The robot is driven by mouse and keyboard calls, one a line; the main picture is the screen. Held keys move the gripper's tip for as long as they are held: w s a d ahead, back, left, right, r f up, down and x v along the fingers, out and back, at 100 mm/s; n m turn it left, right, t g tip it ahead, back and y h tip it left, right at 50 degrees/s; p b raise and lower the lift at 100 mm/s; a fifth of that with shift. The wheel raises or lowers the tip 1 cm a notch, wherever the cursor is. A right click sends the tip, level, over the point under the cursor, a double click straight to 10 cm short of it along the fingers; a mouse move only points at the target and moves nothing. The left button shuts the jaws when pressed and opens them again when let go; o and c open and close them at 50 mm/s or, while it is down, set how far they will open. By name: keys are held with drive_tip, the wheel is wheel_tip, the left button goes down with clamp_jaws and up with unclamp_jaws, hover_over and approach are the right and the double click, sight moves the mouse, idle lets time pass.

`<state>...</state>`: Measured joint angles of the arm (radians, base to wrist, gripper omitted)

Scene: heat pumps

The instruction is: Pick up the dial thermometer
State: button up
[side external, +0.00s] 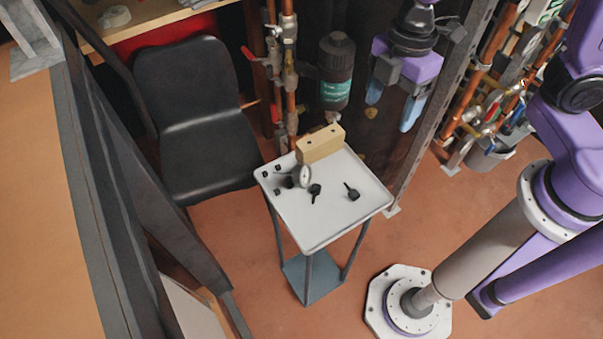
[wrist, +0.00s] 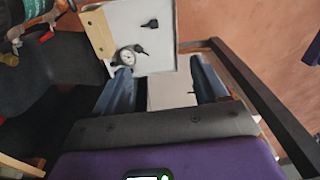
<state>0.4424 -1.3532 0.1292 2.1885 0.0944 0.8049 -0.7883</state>
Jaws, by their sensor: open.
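The dial thermometer (side external: 305,176) has a round white face and stands among small black parts on the small white table (side external: 325,232). It also shows in the wrist view (wrist: 127,56), just beyond the tip of the left finger. My gripper (side external: 392,106) is open and empty, with blue fingers pointing down. It is high above the table, toward its back right in the side view. In the wrist view my gripper (wrist: 160,76) has a clear gap between its fingers, and the thermometer lies outside that gap.
A wooden block (side external: 320,143) lies along the table's back edge. Several small black fittings (side external: 352,191) are on the tabletop. A dark green-labelled canister (side external: 335,70) and copper pipes stand behind. A black chair (side external: 195,125) is left of the table. The table's front part is clear.

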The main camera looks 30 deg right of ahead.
drive_tip(key=w+a+f+n, duration=0.65)
drive_tip(key=w+a, duration=0.25)
drive_tip(key=w, duration=0.2)
approach(301, 167)
drive_tip(key=shift+m+y, duration=0.25)
drive_tip(key=shift+y, duration=0.05)
drive_tip(key=f, duration=0.5)
drive_tip(key=shift+s, duration=0.2)
drive_tip(key=shift+a+f, duration=0.2)
drive_tip(key=shift+f, duration=1.25)
drive_tip(key=shift+a+f, duration=0.15)
drive_tip(key=shift+f, duration=1.35)
drive_tip(key=c, duration=1.2)
drive_tip(key=shift+c, duration=0.2)
drive_tip(key=shift+r, duration=0.1)
